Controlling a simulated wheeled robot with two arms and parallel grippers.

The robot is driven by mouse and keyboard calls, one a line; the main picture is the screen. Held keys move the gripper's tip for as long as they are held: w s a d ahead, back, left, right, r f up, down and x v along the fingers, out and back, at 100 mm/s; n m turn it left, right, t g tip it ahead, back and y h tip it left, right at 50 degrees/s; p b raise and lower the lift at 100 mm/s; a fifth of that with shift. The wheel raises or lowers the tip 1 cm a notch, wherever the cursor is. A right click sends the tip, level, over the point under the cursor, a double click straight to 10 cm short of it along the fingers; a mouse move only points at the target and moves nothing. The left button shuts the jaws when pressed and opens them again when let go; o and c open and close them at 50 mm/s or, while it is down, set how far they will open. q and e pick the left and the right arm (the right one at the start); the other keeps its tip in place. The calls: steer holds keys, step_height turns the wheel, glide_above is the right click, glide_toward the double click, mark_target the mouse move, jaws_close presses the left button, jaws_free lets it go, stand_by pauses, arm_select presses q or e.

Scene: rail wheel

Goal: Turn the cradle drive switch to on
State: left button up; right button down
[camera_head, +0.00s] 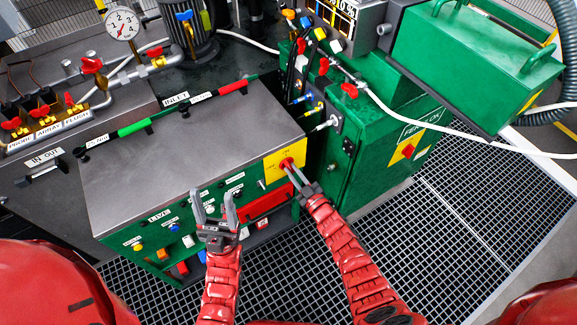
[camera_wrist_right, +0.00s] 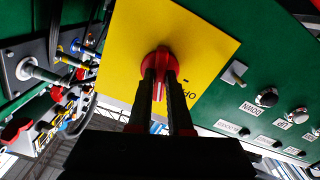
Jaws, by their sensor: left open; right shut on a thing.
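A red rotary switch (camera_head: 286,163) sits on a yellow plate (camera_head: 272,170) at the right end of the green cabinet's front panel. In the right wrist view the red knob (camera_wrist_right: 159,65) shows at the middle of the yellow plate (camera_wrist_right: 190,35), with part of the plate's lettering visible and the rest hidden. My right gripper (camera_head: 292,170) is shut on the knob, one dark finger on each side of its grip. My left gripper (camera_head: 212,200) is open and empty in front of the panel's lower buttons, left of the switch.
A second green cabinet (camera_head: 350,165) with another red switch on a yellow plate (camera_head: 408,150) stands to the right. A white hose (camera_head: 440,130) crosses above it. Floor grating (camera_head: 460,210) is clear at right.

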steer(key=shift+r+m+p, duration=0.15)
steer(key=shift+m+p, duration=0.4)
steer(key=shift+m, duration=0.05)
steer(key=shift+m+p, duration=0.65)
steer(key=shift+m, duration=0.85)
steer(key=c, duration=0.7)
jaws_free()
